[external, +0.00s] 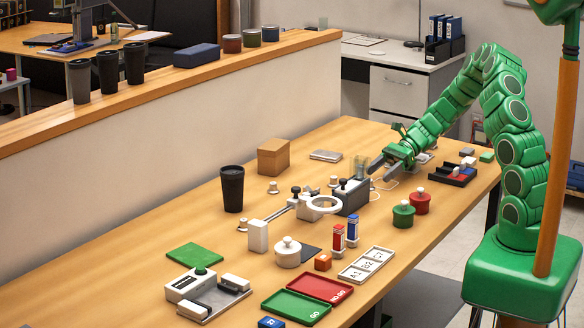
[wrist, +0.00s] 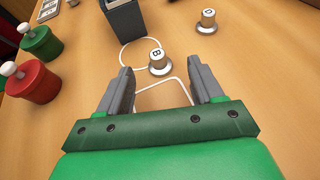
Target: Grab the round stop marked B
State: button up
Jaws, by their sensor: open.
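The round stop marked B (wrist: 158,62) is a small stepped knob with a tan body, a white top and a wider grey base. It stands upright on the wooden table in the wrist view, just beyond and between my fingertips. My gripper (wrist: 159,76) is open and empty, with one grey finger on each side of the line to the stop. In the external view my gripper (external: 375,176) is low over the far right part of the table, beside the dark grey box. I cannot clearly make out stop B there.
A similar stop (wrist: 207,21) stands farther ahead on the right. The dark grey box (wrist: 125,18) is ahead on the left. Green (wrist: 39,42) and red (wrist: 32,82) knobbed pots stand left. Bare table lies right.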

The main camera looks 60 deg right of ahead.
aim_at(373, 186)
jog(key=x, duration=0.4)
jog(key=shift+s+a+f, duration=0.1)
jog(key=shift+a, duration=0.15)
jog(key=c, duration=1.1)
jog(key=shift+c, duration=0.2)
